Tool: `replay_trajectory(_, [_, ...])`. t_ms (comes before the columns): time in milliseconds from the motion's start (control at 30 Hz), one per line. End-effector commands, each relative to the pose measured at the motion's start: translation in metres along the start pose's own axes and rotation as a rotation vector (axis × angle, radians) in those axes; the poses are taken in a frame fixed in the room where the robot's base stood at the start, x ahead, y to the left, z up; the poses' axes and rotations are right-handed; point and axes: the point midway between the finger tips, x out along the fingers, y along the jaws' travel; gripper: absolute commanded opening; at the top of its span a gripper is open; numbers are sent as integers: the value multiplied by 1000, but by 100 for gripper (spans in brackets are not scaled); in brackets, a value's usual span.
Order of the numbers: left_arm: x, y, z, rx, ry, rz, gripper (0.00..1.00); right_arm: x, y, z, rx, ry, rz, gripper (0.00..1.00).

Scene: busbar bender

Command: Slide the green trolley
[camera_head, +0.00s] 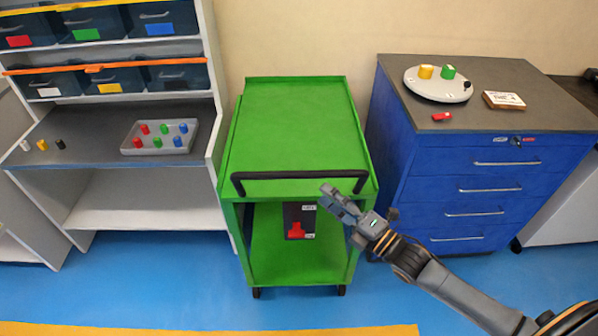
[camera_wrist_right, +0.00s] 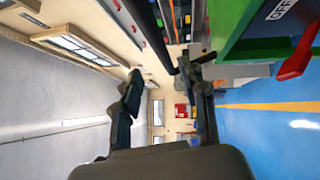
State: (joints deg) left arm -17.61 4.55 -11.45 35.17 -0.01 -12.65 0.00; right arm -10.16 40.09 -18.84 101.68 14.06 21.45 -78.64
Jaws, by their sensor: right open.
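The green trolley (camera_head: 295,130) stands in the middle of the head view, between a shelf rack and a blue cabinet. Its black handle bar (camera_head: 285,175) runs across the near side of the top. My right gripper (camera_head: 336,198) is open and empty, just in front of the handle's right part. In the right wrist view the open fingers of my gripper (camera_wrist_right: 168,85) spread apart, and the dark handle (camera_wrist_right: 158,38) shows beyond them, between their tips in the picture. I cannot tell whether they touch it. My left gripper is not in view.
A grey shelf rack (camera_head: 90,185) with bins and a peg tray (camera_head: 160,136) stands left of the trolley. A blue drawer cabinet (camera_head: 480,190) stands close on the right. A wall is behind. The blue floor in front is clear, with a yellow line (camera_head: 200,329).

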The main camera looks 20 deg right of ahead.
Motion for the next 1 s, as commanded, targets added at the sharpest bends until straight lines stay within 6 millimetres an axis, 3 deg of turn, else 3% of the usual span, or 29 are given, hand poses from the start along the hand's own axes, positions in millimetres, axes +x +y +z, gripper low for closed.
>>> replay_trajectory(300, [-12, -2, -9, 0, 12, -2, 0, 62, 2, 1, 0, -1, 2, 43])
replay_trajectory(500, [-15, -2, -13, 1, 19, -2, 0, 86, 1, 1, 1, -1, 0, 43])
replay_trajectory(933, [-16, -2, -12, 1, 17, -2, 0, 95, -1, 0, 1, 0, -2, 43])
replay_trajectory(1000, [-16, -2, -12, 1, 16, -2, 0, 95, -1, 0, 1, 0, -2, 29])
